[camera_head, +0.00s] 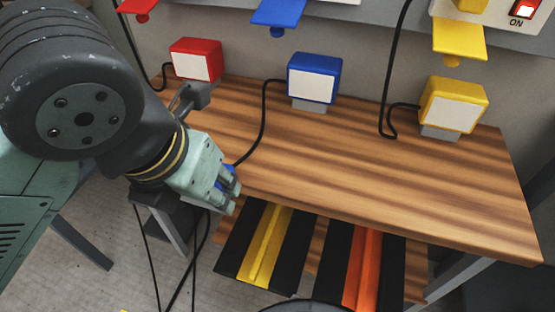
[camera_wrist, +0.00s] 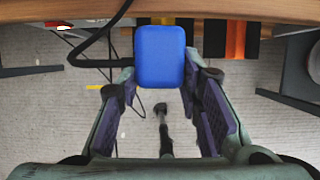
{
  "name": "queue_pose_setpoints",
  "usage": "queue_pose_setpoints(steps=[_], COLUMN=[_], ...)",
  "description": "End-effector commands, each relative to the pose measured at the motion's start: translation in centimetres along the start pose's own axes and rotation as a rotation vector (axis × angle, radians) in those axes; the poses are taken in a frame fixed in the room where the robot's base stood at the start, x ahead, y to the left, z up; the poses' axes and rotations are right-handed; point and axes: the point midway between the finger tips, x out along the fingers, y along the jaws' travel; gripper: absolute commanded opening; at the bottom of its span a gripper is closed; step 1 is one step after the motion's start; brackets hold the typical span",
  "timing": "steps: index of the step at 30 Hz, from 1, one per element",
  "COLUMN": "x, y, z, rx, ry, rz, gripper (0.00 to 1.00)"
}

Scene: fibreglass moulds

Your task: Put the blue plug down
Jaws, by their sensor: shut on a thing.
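The blue plug (camera_wrist: 160,57) is a rounded blue block with a black cable running off to the left in the wrist view. My gripper (camera_wrist: 165,90) is shut on it, with one finger on each side. In the head view, my gripper (camera_head: 228,190) is at the left front edge of the wooden table (camera_head: 370,170). Only a small part of the blue plug (camera_head: 231,169) shows there between the fingers. In the wrist view the floor shows below the plug, with the table edge behind it.
A red block (camera_head: 196,60), a blue block (camera_head: 314,77) and a yellow block (camera_head: 453,106), each with a white face, stand along the table's back. Black cables lie near them. The middle and front of the tabletop are clear. A lower shelf holds yellow (camera_head: 268,245) and orange (camera_head: 362,268) striped pieces.

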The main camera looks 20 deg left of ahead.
Motion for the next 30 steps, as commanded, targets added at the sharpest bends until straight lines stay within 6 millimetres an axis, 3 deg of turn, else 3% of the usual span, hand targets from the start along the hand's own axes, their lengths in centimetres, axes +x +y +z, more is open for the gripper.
queue_pose_setpoints(steps=[5, 15, 21, 30], x=[1.0, 4.8, 6.8, 8.6], y=[0.1, 0.0, 0.1, 0.1], z=[0.2, 7.9, 11.5, 13.4], rx=[0.004, 0.005, 0.003, 0.002], ry=[-0.004, -0.001, -0.003, -0.001], rz=[-0.001, -0.003, -0.001, -0.001], gripper=[0.0, 0.0, 0.0, 0.0])
